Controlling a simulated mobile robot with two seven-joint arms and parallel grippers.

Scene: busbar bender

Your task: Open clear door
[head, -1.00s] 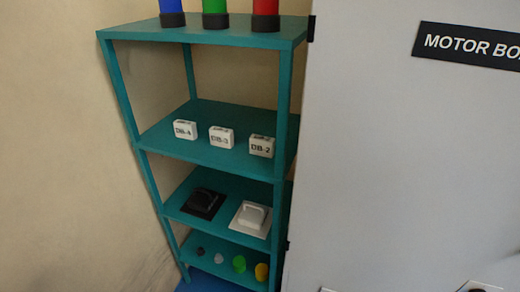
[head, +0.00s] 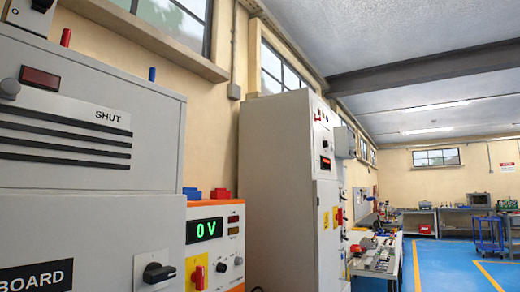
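No clear door can be made out in the head view. A large grey cabinet (head: 85,215) fills the left side, with a "SHUT" label (head: 113,116), dark horizontal slots and a black rotary handle (head: 158,273) on a pale plate. A label ending in "BOARD" (head: 37,277) sits low on its front. A tall grey cabinet (head: 277,190) stands farther back, with small indicators and yellow labels on its narrow side. Neither of my grippers is in view.
An orange-edged unit (head: 215,243) with a green "0 V" display stands between the cabinets. A cluttered workbench (head: 375,255) lies beyond. A blue cart (head: 488,235) stands at the far right. The blue floor (head: 450,270) with yellow lines is open there.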

